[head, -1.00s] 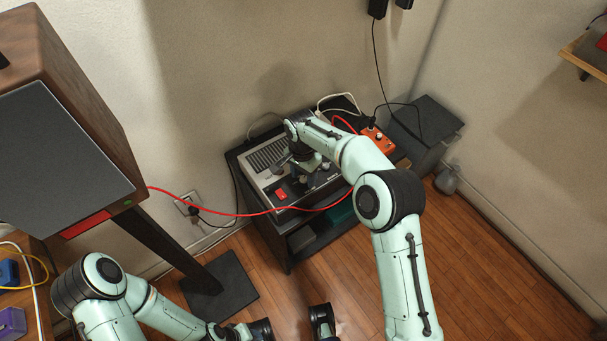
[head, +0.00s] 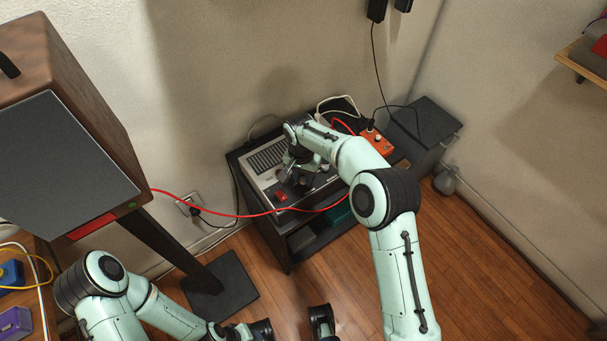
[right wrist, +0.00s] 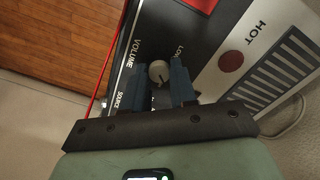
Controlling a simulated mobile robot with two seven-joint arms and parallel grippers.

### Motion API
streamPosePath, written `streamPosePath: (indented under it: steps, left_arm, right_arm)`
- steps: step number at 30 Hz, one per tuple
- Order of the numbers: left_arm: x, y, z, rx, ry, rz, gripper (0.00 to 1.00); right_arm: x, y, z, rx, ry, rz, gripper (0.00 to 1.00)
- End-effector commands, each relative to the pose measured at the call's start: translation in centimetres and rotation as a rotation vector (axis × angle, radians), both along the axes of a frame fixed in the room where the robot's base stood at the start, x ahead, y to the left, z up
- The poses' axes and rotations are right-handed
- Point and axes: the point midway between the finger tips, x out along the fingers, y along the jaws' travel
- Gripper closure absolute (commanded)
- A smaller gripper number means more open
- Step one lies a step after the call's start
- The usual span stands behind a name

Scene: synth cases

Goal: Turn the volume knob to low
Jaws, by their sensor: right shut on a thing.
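The volume knob (right wrist: 158,71) is a small pale round knob on a dark panel strip in the right wrist view. It sits between the two blue-grey fingers of my right gripper (right wrist: 160,84), which is shut on it. The word VOLUME is beside it on the left, and LOW is printed above the right finger. In the head view my right gripper (head: 291,175) is over the front of the grey device (head: 258,176), and hides the knob there. My left gripper (head: 290,328) is low at the bottom edge, partly cut off, far from the device.
A red square button (head: 281,196) is close to my right gripper. An orange box (head: 376,141) stands to the device's right. A red cable (head: 235,215) hangs across the dark stand's front. A large speaker (head: 65,150) stands at left. The wood floor (head: 480,270) is clear at right.

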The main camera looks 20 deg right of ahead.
Motion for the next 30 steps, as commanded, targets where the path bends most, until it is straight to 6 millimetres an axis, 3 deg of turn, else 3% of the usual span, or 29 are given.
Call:
streamPosePath:
  steps: [30]
  left_arm:
    - [-1.1, 0.0, 3.0, -0.008, 0.048, -0.010, 0.57]
  right_arm:
    - [-0.1, 0.1, 0.2, -0.001, 0.001, 0.968, 1.00]
